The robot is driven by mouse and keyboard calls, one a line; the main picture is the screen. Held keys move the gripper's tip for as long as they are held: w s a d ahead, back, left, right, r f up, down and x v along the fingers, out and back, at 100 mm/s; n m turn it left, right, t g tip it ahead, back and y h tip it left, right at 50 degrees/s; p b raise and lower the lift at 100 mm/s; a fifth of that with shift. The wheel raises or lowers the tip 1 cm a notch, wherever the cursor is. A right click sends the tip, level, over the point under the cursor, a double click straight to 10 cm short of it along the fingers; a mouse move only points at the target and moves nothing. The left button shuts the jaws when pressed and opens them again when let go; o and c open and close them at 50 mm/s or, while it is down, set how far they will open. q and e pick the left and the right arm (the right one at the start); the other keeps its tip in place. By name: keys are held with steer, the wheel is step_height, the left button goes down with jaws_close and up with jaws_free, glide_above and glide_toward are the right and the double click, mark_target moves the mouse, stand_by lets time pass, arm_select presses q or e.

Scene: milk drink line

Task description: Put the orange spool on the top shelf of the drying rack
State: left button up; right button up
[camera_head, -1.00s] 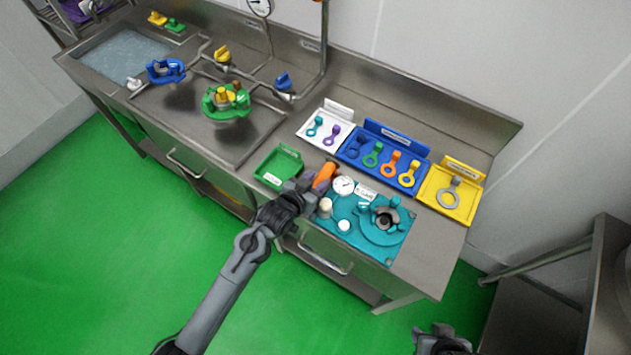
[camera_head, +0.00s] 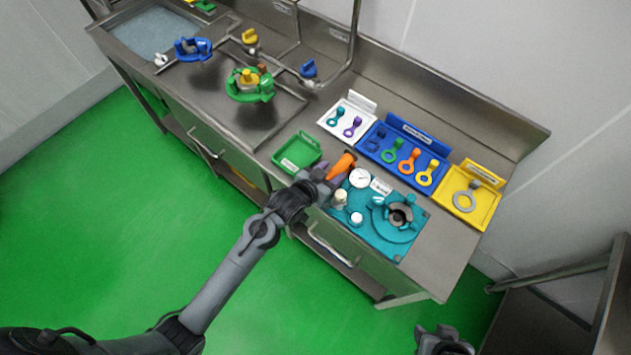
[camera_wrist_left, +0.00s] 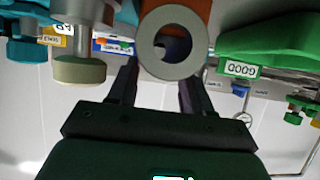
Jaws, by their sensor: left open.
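The orange spool (camera_head: 341,166) lies on the counter between the green tray and the teal mat. My left gripper (camera_head: 325,181) is at its near end. In the left wrist view the spool (camera_wrist_left: 172,42) shows a round grey end with a hole, just ahead of and between the fingers of my open left gripper (camera_wrist_left: 160,88). I cannot tell whether the fingers touch it. My right gripper (camera_head: 443,342) is at the bottom edge, away from the counter, and its jaws are unclear. I cannot make out a drying rack for certain.
A green tray (camera_head: 281,158) stands left of the spool. A teal mat (camera_head: 406,244) with a gauge (camera_head: 359,178) and a white-topped knob lies close on the right. White, blue and yellow trays (camera_head: 489,207) stand behind. The sink (camera_head: 140,38) is at the far left.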

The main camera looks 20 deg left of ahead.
arm_select(q)
steer(key=s+a+r+g+y, duration=0.1)
steer(key=s+a+g, duration=0.1)
steer(key=s, duration=0.8)
steer(key=s+a+r+g+y+p, duration=0.1)
steer(key=s+a+g, duration=0.2)
steer(key=s, duration=0.7)
steer(key=shift+s+a+n+y, duration=0.3)
steer(key=shift+a+n, duration=0.1)
steer(key=shift+a, duration=0.4)
steer(key=s+g, duration=0.1)
steer(key=s, duration=0.2)
steer(key=s+a+g, duration=0.1)
steer(key=s, duration=0.2)
steer(key=s+g, duration=0.1)
steer(key=s, duration=0.2)
steer(key=shift+a+r+g+y, duration=0.15)
steer(key=shift+a+g+y, duration=0.25)
steer(key=shift+c, duration=0.2)
steer(key=shift+w, duration=0.1)
